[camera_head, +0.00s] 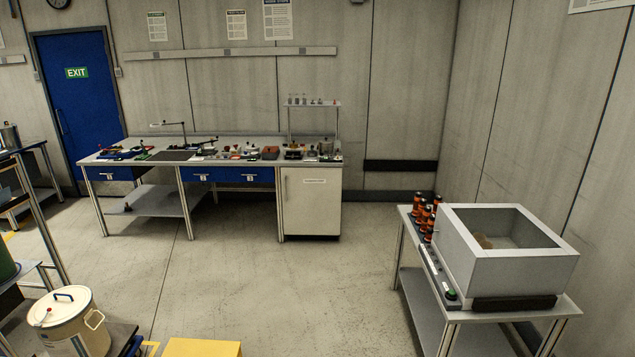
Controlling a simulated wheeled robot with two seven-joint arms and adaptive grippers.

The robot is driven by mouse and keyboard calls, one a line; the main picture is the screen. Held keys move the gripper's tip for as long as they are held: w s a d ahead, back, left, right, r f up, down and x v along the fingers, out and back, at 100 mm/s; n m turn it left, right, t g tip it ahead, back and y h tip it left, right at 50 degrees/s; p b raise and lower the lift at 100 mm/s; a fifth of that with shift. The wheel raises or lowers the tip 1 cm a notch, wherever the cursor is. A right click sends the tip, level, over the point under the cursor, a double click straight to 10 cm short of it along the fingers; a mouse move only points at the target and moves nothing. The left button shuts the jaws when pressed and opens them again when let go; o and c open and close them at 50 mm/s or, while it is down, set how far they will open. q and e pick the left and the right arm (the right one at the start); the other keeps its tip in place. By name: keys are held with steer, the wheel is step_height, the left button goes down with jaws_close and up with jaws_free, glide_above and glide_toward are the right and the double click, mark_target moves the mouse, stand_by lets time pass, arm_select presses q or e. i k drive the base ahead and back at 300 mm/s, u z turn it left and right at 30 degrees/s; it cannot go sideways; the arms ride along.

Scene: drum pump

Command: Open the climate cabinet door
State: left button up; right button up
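A white cabinet (312,212) stands under the right end of the long workbench at the back wall. Its front door is shut flat and carries a small label that is too small to read. A thin upright handle or edge shows at the door's left side. I cannot tell from the label whether this is the climate cabinet. Neither of my grippers is in view.
The long workbench (225,156) holds many small tools. A side table (408,228) at right bears a grey box (525,268) and several orange-black cylinders (423,212). A cream drum (62,318) and yellow block (201,348) are near. The floor (240,270) between is clear.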

mark_target(312, 196)
steer(key=i, duration=5.15)
steer(key=u, duration=2.45)
steer(key=i, duration=1.15)
steer(key=z, duration=1.4)
